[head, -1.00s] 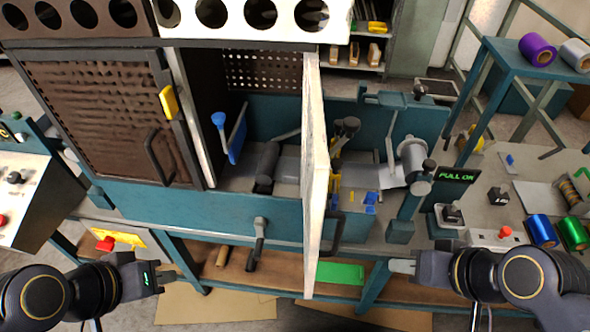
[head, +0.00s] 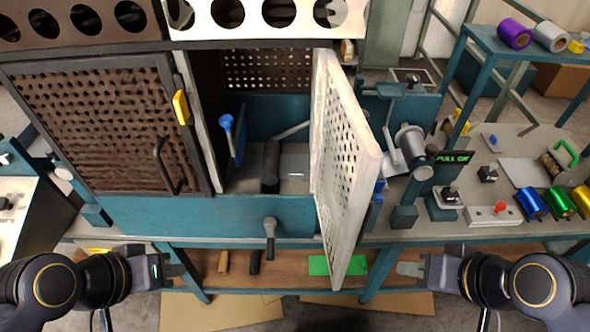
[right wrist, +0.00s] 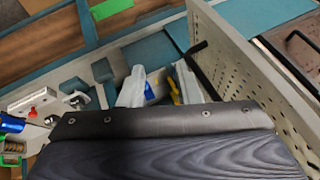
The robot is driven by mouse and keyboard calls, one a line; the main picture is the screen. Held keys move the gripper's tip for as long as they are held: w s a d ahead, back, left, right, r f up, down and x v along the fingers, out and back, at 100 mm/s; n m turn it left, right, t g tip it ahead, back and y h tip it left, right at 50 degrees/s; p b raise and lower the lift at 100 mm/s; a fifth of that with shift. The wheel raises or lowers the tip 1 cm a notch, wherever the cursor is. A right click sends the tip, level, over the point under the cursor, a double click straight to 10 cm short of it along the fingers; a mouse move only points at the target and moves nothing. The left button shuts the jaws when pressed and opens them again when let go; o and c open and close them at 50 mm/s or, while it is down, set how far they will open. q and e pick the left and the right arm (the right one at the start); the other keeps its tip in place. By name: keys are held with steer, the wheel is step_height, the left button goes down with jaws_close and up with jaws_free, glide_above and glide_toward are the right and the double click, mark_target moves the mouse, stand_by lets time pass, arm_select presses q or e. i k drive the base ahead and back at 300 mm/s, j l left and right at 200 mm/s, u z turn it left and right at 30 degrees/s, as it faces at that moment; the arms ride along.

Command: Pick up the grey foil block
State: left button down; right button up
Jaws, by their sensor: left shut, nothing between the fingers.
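I cannot single out a grey foil block for certain. A grey block-like part (head: 294,163) shows inside the open bay of the teal machine (head: 215,215) in the head view, beside a dark cylinder (head: 270,165). A small dark block (head: 488,174) sits on the right bench. My left gripper (head: 178,270) is shut and empty, low in front of the machine. My right gripper (head: 410,269) is low, right of the open door, apart from both blocks.
A white perforated door (head: 345,160) stands open toward me between my grippers; it also shows in the right wrist view (right wrist: 260,75). A dark mesh door (head: 100,125) is on the left. Foil rolls (head: 531,204) and a red-button box (head: 494,215) are on the right bench. A green sheet (head: 318,265) lies on the lower shelf.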

mark_target(295, 165)
steer(key=j, duration=1.05)
steer(key=i+j, duration=0.15)
steer(key=i+j+z, duration=0.1)
steer(key=j, duration=0.3)
steer(key=i+j, duration=0.15)
steer(key=j+z, duration=0.05)
steer(key=j, duration=0.05)
